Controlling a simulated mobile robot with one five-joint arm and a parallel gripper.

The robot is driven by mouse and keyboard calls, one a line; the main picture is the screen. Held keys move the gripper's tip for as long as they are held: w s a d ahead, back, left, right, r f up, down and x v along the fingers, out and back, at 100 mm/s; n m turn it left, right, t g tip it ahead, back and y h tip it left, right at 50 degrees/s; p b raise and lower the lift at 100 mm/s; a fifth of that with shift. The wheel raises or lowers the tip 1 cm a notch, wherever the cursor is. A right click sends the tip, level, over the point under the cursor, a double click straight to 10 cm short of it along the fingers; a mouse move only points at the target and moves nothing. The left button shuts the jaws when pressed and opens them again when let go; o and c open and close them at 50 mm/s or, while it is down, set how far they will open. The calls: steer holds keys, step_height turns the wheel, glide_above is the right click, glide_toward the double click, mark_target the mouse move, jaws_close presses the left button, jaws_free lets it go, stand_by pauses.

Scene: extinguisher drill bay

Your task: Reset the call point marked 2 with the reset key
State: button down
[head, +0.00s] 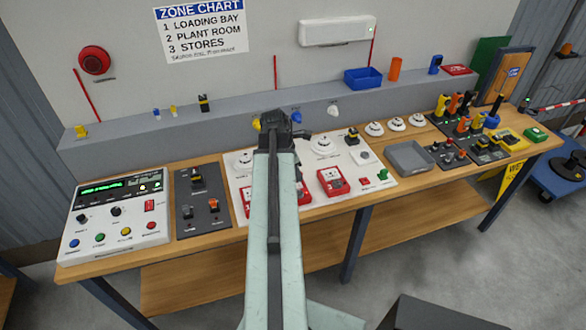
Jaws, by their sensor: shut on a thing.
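Red call points stand on the white panel at the bench's middle. The right one (332,181) is in clear view. Another (304,192) is partly behind my arm, and a left one (246,200) shows only in part. Their numbers are too small to read, so I cannot tell which is marked 2. My gripper (281,122) is at the far end of my arm, in front of the grey ledge and above the panel in the picture. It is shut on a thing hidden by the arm. I cannot make out the reset key.
A control panel (112,215) and a dark switch plate (202,204) lie left. Right are white detectors (375,129), a grey tray (410,158) and several upright tools. Small coloured items and a blue bin (362,78) stand on the ledge (225,121). The floor in front is open.

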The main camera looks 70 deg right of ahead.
steer(key=shift+w+f+b, duration=0.1)
steer(key=shift+f+b, duration=0.4)
steer(key=shift+f, duration=0.1)
step_height(320, 180, down, 4)
steer(key=b, duration=0.4)
steer(key=shift+f, duration=0.15)
steer(key=shift+f+b, duration=0.75)
steer(key=shift+b, duration=0.1)
stand_by(1.0)
